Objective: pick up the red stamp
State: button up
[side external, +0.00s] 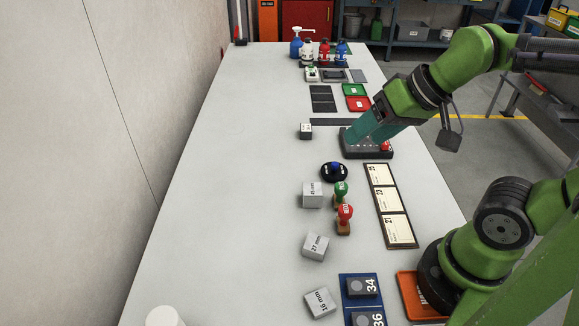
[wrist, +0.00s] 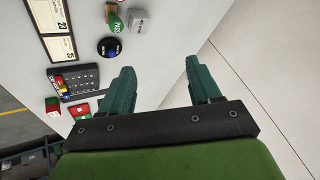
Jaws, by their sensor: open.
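The red stamp (side external: 345,212) stands upright on the white table in the side external view. It has a red knob handle and a brown base. The green stamp (side external: 340,190) stands just behind it; the wrist view also shows the green stamp (wrist: 114,22) near the top. A sliver of red shows above it at the top edge there, too little to tell what it is. My gripper (side external: 362,138) is farther up the table, apart from the red stamp, over the dark button panel (side external: 375,153). In the wrist view its teal fingers (wrist: 160,70) are spread and empty.
Grey blocks (side external: 312,195) stand left of the stamps, and a black round pad (side external: 334,172) with a blue knob lies behind them. A card strip (side external: 391,212) lies to the right. The left side of the table (side external: 225,200) is clear.

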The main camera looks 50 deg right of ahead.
notch_tip(320, 180, down, 3)
jog(key=w+a+n+g, duration=0.1)
jog(key=n+g, duration=0.2)
jog(key=n, duration=0.4)
jog(key=n+g+h, duration=0.2)
jog(key=n+g, duration=0.2)
jog(key=n, duration=2)
send_near(346, 209)
notch_tip(346, 209, down, 7)
jog(key=shift+s+a+r, duration=0.15)
jog(key=shift+r, duration=0.05)
jog(key=shift+d+f, duration=0.2)
jog(key=shift+f, duration=2.8)
